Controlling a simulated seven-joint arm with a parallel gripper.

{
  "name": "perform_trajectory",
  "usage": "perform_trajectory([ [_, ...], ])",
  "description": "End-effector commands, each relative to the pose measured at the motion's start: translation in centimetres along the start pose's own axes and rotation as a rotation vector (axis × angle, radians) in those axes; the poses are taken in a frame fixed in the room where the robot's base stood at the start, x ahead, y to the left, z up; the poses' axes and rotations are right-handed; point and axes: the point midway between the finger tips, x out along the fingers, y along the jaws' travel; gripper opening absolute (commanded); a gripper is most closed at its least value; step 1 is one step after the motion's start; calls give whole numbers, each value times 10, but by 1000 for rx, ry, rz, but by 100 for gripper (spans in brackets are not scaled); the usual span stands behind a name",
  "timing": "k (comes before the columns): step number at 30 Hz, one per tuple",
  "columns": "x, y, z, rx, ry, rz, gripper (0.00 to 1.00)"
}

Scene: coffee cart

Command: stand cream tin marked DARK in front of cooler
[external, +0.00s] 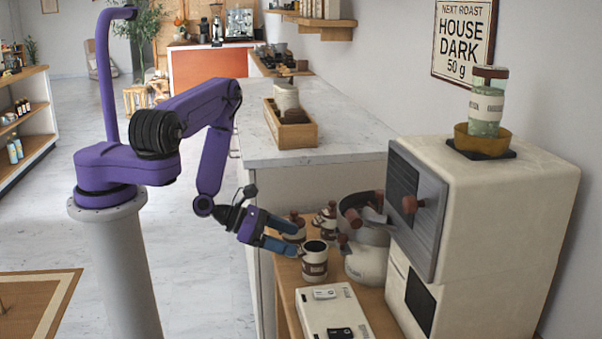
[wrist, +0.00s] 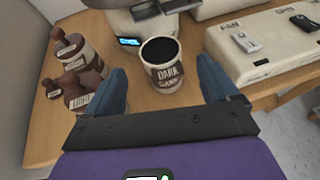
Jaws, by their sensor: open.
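The cream tin marked DARK (external: 314,262) stands upright on the wooden shelf, with a brown label and a dark opening on top. In the wrist view the tin (wrist: 163,70) shows between my fingertips, its label facing me. My gripper (external: 291,238) is open and empty, just left of the tin and pointing at it. I cannot tell whether a finger touches it. A rounded cream appliance (external: 366,264) with a metal bowl on top, apparently the cooler, stands right behind the tin. Its small blue display (wrist: 129,42) shows in the wrist view.
A flat cream unit (external: 335,316) with small devices on top lies nearer the camera. A tall cream machine (external: 497,220) stands at right. Bare wood (wrist: 125,95) shows around the tin.

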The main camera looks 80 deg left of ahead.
Motion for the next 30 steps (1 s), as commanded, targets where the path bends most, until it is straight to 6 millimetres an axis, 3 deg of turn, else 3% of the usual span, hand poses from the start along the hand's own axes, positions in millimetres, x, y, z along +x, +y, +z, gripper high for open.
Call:
perform_trajectory([
  [3, -23, 2, -1, -9, 2, 8, 88],
  [9, -48, 2, 0, -5, 1, 4, 88],
  [18, -62, 1, 4, 22, -8, -11, 88],
  [24, -72, 0, 37, 193, -61, -125, 88],
  [30, -94, -15, 75, 442, -85, -329, 88],
])
